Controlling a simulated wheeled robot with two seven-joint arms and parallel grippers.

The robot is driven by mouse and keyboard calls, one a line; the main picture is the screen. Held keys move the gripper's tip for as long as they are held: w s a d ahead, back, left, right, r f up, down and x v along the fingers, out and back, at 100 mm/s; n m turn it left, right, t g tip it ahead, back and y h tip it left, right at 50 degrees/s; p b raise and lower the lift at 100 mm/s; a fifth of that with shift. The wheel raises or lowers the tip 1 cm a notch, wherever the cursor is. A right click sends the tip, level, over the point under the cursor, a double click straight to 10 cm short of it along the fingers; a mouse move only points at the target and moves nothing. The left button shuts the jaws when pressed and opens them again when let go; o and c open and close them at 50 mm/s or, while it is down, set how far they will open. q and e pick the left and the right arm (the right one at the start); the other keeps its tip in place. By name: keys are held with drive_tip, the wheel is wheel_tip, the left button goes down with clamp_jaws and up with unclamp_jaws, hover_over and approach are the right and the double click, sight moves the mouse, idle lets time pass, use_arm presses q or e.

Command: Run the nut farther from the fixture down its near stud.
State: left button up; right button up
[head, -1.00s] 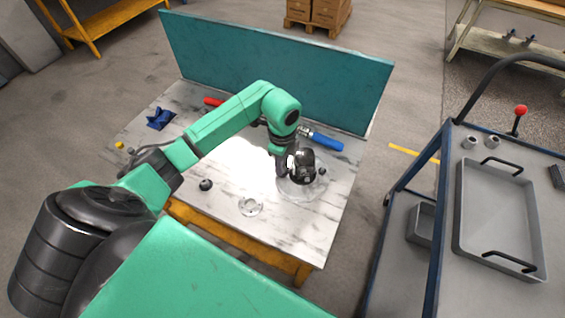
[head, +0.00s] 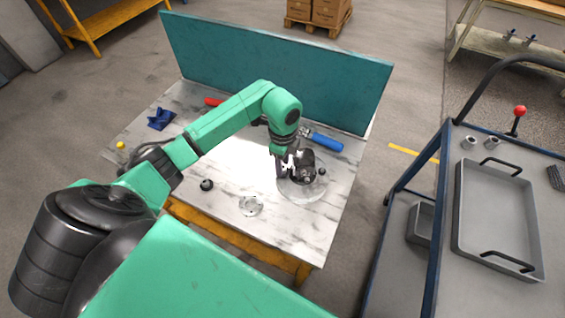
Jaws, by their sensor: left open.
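A dark motor body (head: 304,163) stands on a round, pale fixture plate (head: 307,194) at the right of the marble-like tabletop. My left gripper (head: 284,171) points down at the left side of the motor, with its fingers close to it. It is open; I cannot tell whether a finger touches anything. The studs and nuts are too small, or hidden by the gripper, to make out. A small dark part (head: 322,171) sits at the right of the motor. My right gripper is out of view.
A silver flanged ring (head: 250,206) and a black knob-like part (head: 207,184) lie on the front of the table. A blue-handled tool (head: 326,142), a red handle (head: 213,101) and a blue block (head: 161,118) lie farther back. A teal panel (head: 280,68) closes the rear edge.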

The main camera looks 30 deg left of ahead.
use_arm(q)
drive_tip(key=n+p, duration=0.1)
drive_tip(key=n, duration=0.1)
drive_tip(key=n+p, duration=0.2)
drive_tip(key=n, duration=0.1)
drive_tip(key=n+p, duration=0.1)
drive_tip(key=n, duration=0.1)
drive_tip(key=shift+r+n, duration=0.3)
drive_tip(key=shift+r, duration=0.1)
drive_tip(key=shift+f+n+p, duration=0.1)
drive_tip(key=shift+n+p, duration=0.45)
drive_tip(key=shift+n, duration=0.35)
drive_tip(key=shift+f+n, duration=0.2)
drive_tip(key=shift+n, duration=0.3)
drive_tip(key=shift+f, duration=0.1)
drive_tip(key=shift+n, duration=0.4)
